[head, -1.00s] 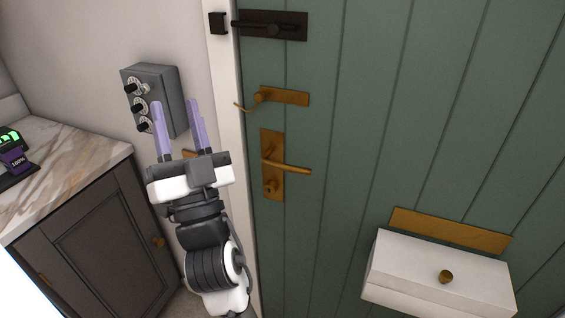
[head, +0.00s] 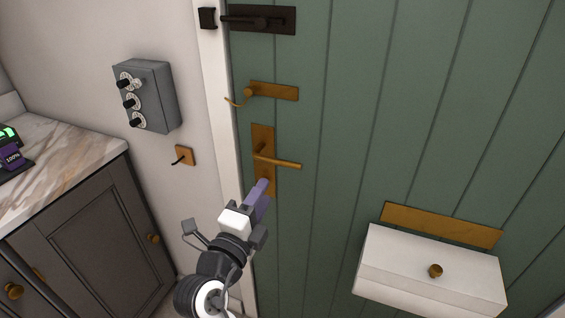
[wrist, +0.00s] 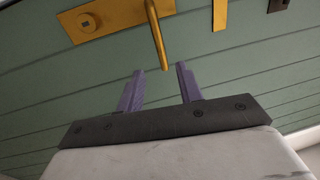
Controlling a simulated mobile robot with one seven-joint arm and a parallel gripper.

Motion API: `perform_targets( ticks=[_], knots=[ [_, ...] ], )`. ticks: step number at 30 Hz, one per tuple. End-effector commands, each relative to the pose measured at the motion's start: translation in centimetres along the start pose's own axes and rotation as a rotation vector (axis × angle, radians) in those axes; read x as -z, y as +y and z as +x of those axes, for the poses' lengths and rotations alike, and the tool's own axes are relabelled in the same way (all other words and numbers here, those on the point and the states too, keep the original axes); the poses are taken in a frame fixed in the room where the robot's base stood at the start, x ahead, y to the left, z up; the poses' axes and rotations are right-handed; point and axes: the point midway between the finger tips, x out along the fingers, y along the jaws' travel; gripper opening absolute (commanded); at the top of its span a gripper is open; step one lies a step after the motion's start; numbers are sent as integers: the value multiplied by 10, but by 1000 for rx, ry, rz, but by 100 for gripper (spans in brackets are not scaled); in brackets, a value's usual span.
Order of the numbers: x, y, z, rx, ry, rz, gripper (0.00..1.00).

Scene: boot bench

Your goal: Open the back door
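The green plank back door (head: 340,130) fills the right of the head view and is shut against its white frame. Its brass lever handle (head: 278,162) sits on a tall brass plate and points right. In the wrist view the lever (wrist: 158,38) comes down toward the gap between my fingertips. My gripper (head: 263,188) is just below the lever in the head view, with its purple fingers turned toward the door. In the wrist view my gripper (wrist: 160,70) is open and empty. The lever's tip looks near the fingertips; I cannot tell whether they touch.
Above the lever are a brass hook plate (head: 272,91) and a black bolt (head: 262,19). A white box (head: 430,270) juts from the door at lower right. A grey switch box (head: 146,96) and small hook (head: 185,155) are on the wall. A marble-topped cabinet (head: 85,215) stands left.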

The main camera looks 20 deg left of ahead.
Motion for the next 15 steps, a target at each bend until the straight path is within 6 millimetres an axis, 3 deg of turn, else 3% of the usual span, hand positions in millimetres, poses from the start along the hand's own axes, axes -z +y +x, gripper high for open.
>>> perform_targets(
  ticks=[8,9,15],
  knots=[
    [-1,4,16,6,-6,1,36],
    [0,-5,28,2,-2,-5,36],
    [0,-6,73,0,-2,-5,36]
  ],
)
